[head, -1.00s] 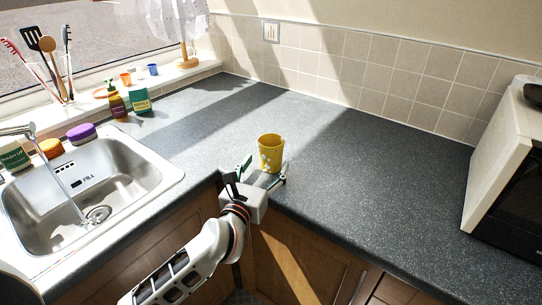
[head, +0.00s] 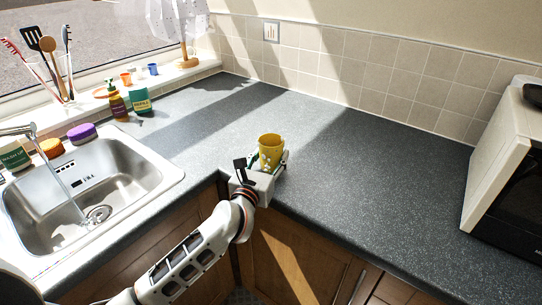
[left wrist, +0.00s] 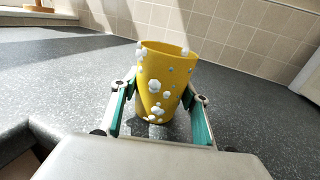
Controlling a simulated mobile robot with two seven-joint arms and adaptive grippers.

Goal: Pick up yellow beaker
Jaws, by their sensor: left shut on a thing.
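The yellow beaker (head: 271,151) stands upright on the dark worktop near its inner corner edge. In the left wrist view the beaker (left wrist: 166,85) shows white and blue dots on its side and an open top. My left gripper (head: 265,170) reaches it from the front edge of the worktop. In the left wrist view its two green-padded fingers (left wrist: 160,115) stand on either side of the beaker's lower part and are shut on it. The far side of the beaker is hidden. My right gripper is not in view.
A steel sink (head: 95,195) with a tap lies to the left. Bottles (head: 117,101) and a green tub (head: 140,101) stand behind it near the window sill. A microwave (head: 510,165) stands at the right. The worktop between the beaker and microwave is clear.

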